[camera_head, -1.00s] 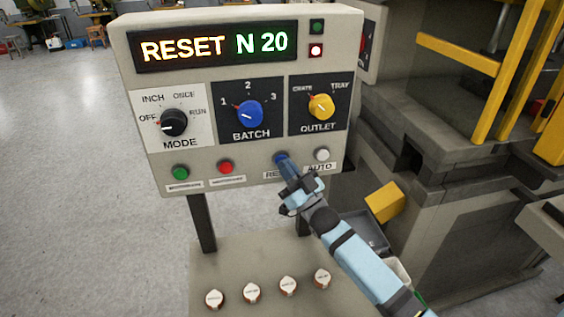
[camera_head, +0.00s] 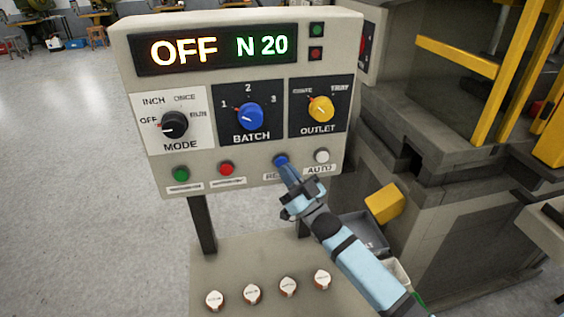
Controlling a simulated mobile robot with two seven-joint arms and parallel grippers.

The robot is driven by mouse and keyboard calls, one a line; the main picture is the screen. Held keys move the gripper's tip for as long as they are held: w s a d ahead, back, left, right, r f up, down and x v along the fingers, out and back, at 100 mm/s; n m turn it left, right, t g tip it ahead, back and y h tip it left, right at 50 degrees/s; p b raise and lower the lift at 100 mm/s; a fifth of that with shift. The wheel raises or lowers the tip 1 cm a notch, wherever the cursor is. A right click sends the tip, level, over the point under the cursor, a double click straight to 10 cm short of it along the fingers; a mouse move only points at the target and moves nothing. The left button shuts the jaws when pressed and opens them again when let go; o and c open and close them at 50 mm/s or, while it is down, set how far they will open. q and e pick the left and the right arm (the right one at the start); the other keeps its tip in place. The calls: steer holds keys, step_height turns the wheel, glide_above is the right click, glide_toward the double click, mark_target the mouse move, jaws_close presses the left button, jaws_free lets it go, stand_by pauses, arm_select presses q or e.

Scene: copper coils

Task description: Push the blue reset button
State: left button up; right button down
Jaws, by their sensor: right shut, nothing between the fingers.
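The blue reset button (camera_head: 281,160) is on the lower row of the beige control panel (camera_head: 245,178), between the red button (camera_head: 226,169) and the white AUTO button (camera_head: 322,156). My right gripper (camera_head: 287,172) is shut and empty, its tips just below and in front of the blue button. I cannot tell whether they touch it. The gripper hides part of the reset label. The display (camera_head: 215,48) reads OFF N 20, and the red lamp (camera_head: 316,53) beside it is dim. My left gripper is not in view.
The panel also has a green button (camera_head: 181,174), a MODE knob (camera_head: 174,125) pointing to OFF, a blue BATCH knob (camera_head: 249,116) and a yellow OUTLET knob (camera_head: 321,109). Several white-topped knobs (camera_head: 252,294) line the lower shelf. A machine with yellow bars (camera_head: 462,58) stands at the right.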

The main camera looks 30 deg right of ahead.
steer(key=shift+s, duration=0.1)
steer(key=s+p, duration=0.1)
steer(key=s, duration=0.1)
steer(key=s+a, duration=0.1)
steer(key=s, duration=0.2)
steer(key=shift+a+p, duration=0.2)
steer(key=shift+p, duration=0.2)
steer(key=shift+w, duration=0.1)
stand_by(0.6)
steer(key=shift+h, duration=0.3)
steer(key=s+a+f+g+h+p, duration=0.1)
steer(key=s+a+f+g+p, duration=0.2)
steer(key=s+f+g, duration=0.3)
steer(key=s+a+f+g+h+p, duration=0.2)
steer(key=s+a+f+g, duration=0.3)
steer(key=s+f, duration=0.9)
steer(key=s+g+p, duration=0.1)
steer(key=s+g, duration=0.1)
steer(key=shift+s+f+h, duration=0.15)
steer(key=shift+s+h, duration=0.15)
steer(key=shift+s, duration=0.05)
